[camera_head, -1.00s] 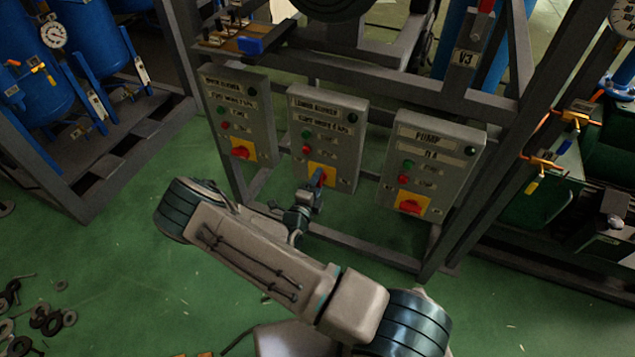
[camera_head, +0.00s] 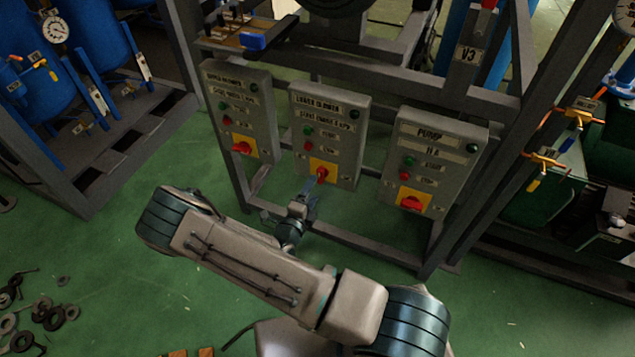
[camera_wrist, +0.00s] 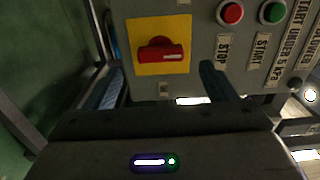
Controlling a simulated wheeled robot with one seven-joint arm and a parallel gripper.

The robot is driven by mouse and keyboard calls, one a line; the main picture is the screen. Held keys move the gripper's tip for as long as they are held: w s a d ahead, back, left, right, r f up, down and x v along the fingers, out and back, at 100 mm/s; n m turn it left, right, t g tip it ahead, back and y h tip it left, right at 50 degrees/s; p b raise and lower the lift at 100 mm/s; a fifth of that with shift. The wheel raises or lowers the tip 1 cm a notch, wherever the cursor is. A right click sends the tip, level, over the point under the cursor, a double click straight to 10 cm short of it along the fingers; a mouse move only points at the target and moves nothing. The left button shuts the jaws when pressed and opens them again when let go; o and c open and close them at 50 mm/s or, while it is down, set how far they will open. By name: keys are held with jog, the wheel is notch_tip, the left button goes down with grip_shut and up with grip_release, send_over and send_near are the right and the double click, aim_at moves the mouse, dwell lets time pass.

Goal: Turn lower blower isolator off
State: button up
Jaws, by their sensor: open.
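The lower blower box (camera_head: 333,122) is the middle of three grey control boxes. Its isolator is a red handle (camera_head: 321,174) on a yellow plate (camera_head: 331,167). In the wrist view the handle (camera_wrist: 160,52) lies level across the plate, its white mark toward the button side. That picture is turned sideways, so the handle stands upright on the box. My gripper (camera_head: 308,194) is open in front of and a little below the handle. In the wrist view its fingers (camera_wrist: 163,84) are spread either side below the handle, apart from it and empty.
The upper blower box (camera_head: 240,105) stands left and the pump box (camera_head: 432,160) right, both with red handles lying roughly crosswise. A grey frame bar (camera_head: 365,243) runs below the boxes.

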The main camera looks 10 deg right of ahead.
jog(key=v, duration=0.8)
jog(key=shift+s, duration=0.2)
jog(key=shift+a, duration=0.1)
jog(key=s+d+r+m+g+p, duration=0.1)
jog(key=s+d+r+m+g, duration=0.2)
jog(key=r+m+g, duration=0.35)
jog(key=s+d+r+m+g+p, duration=0.2)
jog(key=d+r+m+g, duration=0.2)
jog(key=r+m, duration=0.55)
jog(key=s+d+r+m+g+p, duration=0.1)
jog(key=s+d+r+m+g, duration=0.3)
jog(key=m, duration=0.7)
jog(key=s+a+r+m+t+y+p, duration=0.1)
jog(key=r+m+y, duration=0.4)
jog(key=r+m, duration=0.5)
jog(key=s+a+r+m+t+y+p, duration=0.1)
jog(key=s+r+m+y, duration=0.4)
jog(key=r+m, duration=0.5)
jog(key=shift+s+a+t+y+p, duration=0.35)
jog(key=shift+s+a+p, duration=0.15)
jog(key=shift+p, duration=0.5)
jog(key=shift+d, duration=0.1)
